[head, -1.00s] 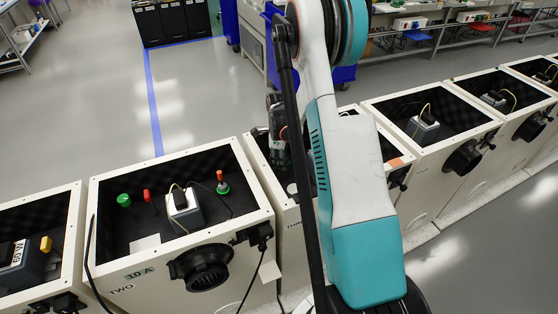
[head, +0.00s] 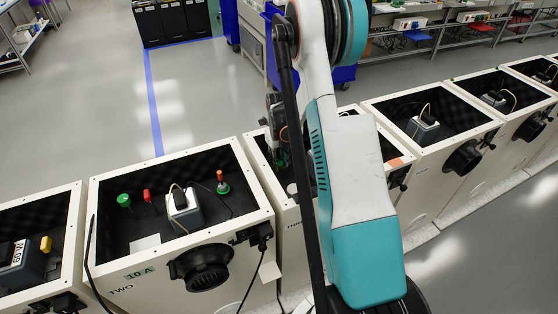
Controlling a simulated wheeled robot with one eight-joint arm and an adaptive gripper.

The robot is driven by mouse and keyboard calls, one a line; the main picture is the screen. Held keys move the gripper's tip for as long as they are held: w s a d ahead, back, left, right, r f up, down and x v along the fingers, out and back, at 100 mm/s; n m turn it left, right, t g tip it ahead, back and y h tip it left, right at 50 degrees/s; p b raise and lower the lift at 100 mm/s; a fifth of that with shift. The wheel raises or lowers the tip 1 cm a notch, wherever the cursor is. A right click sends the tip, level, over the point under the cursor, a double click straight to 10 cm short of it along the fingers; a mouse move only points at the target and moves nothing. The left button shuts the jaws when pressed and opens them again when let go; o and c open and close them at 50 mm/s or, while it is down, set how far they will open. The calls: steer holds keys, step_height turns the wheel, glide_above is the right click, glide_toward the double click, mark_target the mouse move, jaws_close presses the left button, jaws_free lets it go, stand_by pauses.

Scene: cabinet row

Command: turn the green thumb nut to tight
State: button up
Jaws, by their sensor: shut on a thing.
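My arm covers most of that cabinet. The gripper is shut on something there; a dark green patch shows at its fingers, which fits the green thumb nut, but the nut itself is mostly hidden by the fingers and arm. I cannot tell how far the nut is turned.
Cabinet TWO (head: 105,262) stands to the left, with a green knob (head: 124,199), a red knob (head: 147,195), a grey-white box (head: 185,207) and an orange-topped green post (head: 222,187) inside. More open cabinets (head: 425,170) run to the right. Clear floor (head: 90,110) lies behind.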

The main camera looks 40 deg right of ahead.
steer(key=shift+w+r+m, duration=0.1)
steer(key=shift+m, duration=0.4)
steer(key=o, duration=1.1)
step_height(320, 180, up, 12)
steer(key=shift+f, duration=0.1)
